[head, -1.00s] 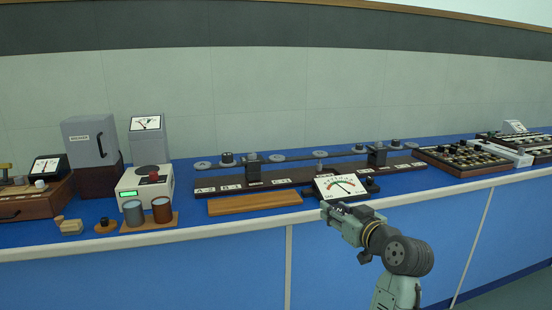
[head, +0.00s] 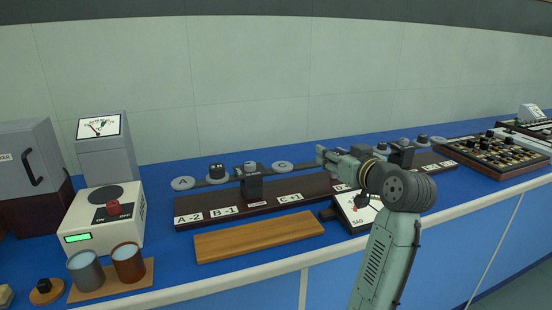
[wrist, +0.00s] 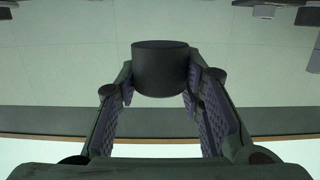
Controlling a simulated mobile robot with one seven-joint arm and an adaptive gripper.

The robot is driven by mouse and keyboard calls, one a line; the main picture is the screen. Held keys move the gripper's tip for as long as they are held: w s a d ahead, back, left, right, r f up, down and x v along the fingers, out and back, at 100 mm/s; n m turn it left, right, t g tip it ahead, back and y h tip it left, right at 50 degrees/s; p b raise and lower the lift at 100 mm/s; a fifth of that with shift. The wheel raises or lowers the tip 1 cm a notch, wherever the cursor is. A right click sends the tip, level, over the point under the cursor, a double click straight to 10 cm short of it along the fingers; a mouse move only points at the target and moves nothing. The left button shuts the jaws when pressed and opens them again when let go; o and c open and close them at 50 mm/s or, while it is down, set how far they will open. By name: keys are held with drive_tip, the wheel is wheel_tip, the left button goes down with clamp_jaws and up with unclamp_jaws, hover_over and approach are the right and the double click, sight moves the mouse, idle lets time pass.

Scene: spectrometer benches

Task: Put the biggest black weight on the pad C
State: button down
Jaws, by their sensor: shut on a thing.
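My gripper (head: 326,156) is raised over the long dark beam stand (head: 330,183) in the head view. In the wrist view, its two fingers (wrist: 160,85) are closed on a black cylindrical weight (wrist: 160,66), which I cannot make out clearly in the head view. Pad C (head: 282,166) is a grey disc on the beam, bare, just left of my gripper. Another black weight (head: 217,171) sits on the beam near label B, and a dark weight (head: 422,140) stands farther right. My arm hides the beam's middle part.
A grey pad A (head: 182,184) is at the beam's left end. A wooden board (head: 258,240) lies in front of the stand, and a dial meter (head: 355,212) is partly behind my arm. A white scale (head: 103,220) and two cups (head: 128,263) stand left.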

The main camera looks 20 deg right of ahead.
drive_tip(key=p, duration=0.5)
hover_over(282, 166)
drive_tip(key=shift+s+d+f, duration=0.2)
drive_tip(key=shift+d+f, duration=0.05)
drive_tip(key=shift+f, duration=0.25)
drive_tip(key=f, duration=0.1)
drive_tip(key=f+p, duration=0.1)
drive_tip(key=f, duration=0.1)
drive_tip(key=shift+w+a, duration=0.15)
drive_tip(key=shift+w, duration=0.15)
drive_tip(key=shift+f, duration=0.35)
drive_tip(key=shift+f, duration=0.2)
drive_tip(key=c, duration=1.1)
unclamp_jaws()
